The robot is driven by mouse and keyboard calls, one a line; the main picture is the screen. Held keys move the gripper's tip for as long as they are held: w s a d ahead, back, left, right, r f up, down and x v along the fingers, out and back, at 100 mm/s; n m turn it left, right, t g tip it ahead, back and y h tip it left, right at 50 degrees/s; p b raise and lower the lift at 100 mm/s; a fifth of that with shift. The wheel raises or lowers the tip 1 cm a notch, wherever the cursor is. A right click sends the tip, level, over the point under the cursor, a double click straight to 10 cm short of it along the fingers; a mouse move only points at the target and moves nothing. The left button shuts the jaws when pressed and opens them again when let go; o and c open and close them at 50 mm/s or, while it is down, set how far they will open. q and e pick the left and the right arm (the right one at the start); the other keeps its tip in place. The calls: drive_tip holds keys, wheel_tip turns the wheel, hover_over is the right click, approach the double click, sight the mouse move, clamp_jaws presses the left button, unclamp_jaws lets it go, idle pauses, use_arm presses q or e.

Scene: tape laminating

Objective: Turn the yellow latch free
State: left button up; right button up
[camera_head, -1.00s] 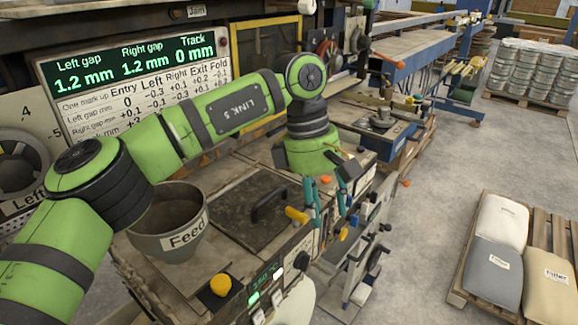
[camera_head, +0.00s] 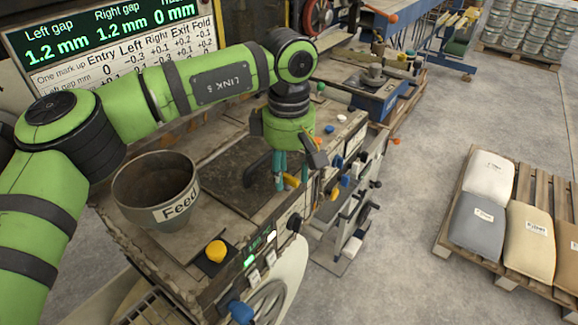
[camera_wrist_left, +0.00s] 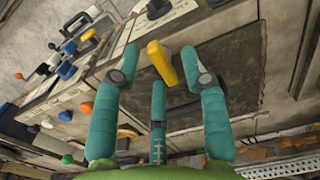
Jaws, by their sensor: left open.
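The yellow latch (camera_head: 291,181) sits at the edge of the dark hatch plate (camera_head: 222,181), partly hidden by my fingers in the head view. In the left wrist view the latch (camera_wrist_left: 161,63) stands out between the tips of my two teal outer fingers, with a gap on each side. My left gripper (camera_head: 296,178) is open, pointing down at the latch; its fingers (camera_wrist_left: 157,75) also show in the wrist view. I cannot tell whether any finger touches the latch. My right gripper is not in view.
A black handle (camera_head: 257,168) stands on the hatch plate close to my fingers. The Feed bowl (camera_head: 155,190) and a yellow button (camera_head: 217,252) are nearer. Blue and other knobs (camera_head: 338,162) line the machine's right edge. Filler sacks (camera_head: 478,220) lie on a pallet at right.

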use_arm(q)
clamp_jaws()
drive_tip(key=shift+f+n+b, duration=0.1)
drive_tip(key=shift+n+b, duration=1.15)
drive_tip(key=shift+n, duration=0.55)
drive_tip(key=n+b, duration=0.2)
drive_tip(key=n, duration=0.2)
drive_tip(key=shift+a, duration=0.1)
drive_tip(key=n+b, duration=0.2)
drive_tip(key=n, duration=0.3)
drive_tip(key=shift+a+n, duration=0.1)
drive_tip(key=shift+n, duration=0.3)
drive_tip(key=shift+n+b, duration=0.7)
drive_tip(key=shift+n, duration=1.5)
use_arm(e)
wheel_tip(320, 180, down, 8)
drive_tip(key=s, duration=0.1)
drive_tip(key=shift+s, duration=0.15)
use_arm(q)
drive_tip(key=shift+a, duration=0.1)
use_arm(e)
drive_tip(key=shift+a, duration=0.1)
